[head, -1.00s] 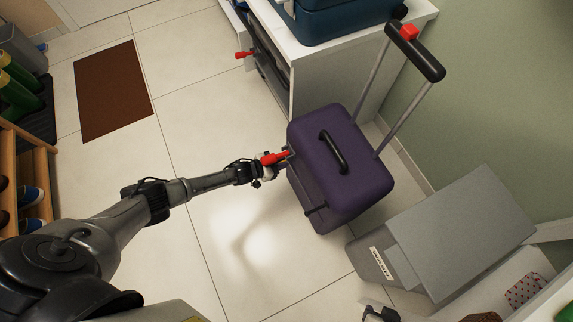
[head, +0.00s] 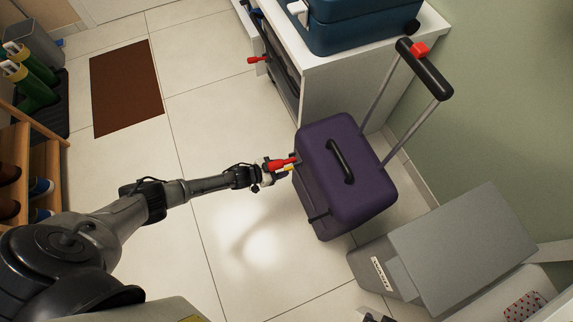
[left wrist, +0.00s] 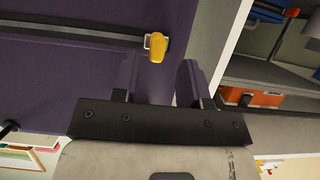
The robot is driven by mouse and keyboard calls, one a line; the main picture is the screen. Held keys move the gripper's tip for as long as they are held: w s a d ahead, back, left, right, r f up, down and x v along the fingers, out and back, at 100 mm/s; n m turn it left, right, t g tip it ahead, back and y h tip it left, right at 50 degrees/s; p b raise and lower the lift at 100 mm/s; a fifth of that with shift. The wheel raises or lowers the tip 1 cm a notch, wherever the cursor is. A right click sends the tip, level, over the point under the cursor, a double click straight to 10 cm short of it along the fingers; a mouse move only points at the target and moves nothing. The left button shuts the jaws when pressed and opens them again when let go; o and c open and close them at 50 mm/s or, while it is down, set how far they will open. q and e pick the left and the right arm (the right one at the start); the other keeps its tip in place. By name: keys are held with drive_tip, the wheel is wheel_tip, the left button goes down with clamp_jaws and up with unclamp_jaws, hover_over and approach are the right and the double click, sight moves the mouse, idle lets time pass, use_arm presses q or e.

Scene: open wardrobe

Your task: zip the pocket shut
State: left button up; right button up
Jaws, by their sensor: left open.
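The purple suitcase (head: 362,190) stands upright on the floor with its pull handle raised. In the left wrist view its purple side (left wrist: 60,80) carries a dark zip track (left wrist: 70,33). A yellow zip pull (left wrist: 157,46) sits at the track's right end; it also shows as a small yellow spot in the head view (head: 289,169). My left gripper (head: 274,173) is at the suitcase's left side. In the left wrist view the gripper (left wrist: 155,85) is open and empty, with the yellow pull just beyond the gap between its fingers. My right gripper is not seen.
A red piece (head: 282,162) shows beside my left gripper. A white cabinet (head: 340,85) with a blue case (head: 360,22) on top stands behind the suitcase. A grey box (head: 455,245) stands close at the right.

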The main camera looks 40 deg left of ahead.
use_arm(q)
drive_tip(key=p+v, duration=0.4)
drive_tip(key=v, duration=0.7)
drive_tip(key=shift+p, duration=0.3)
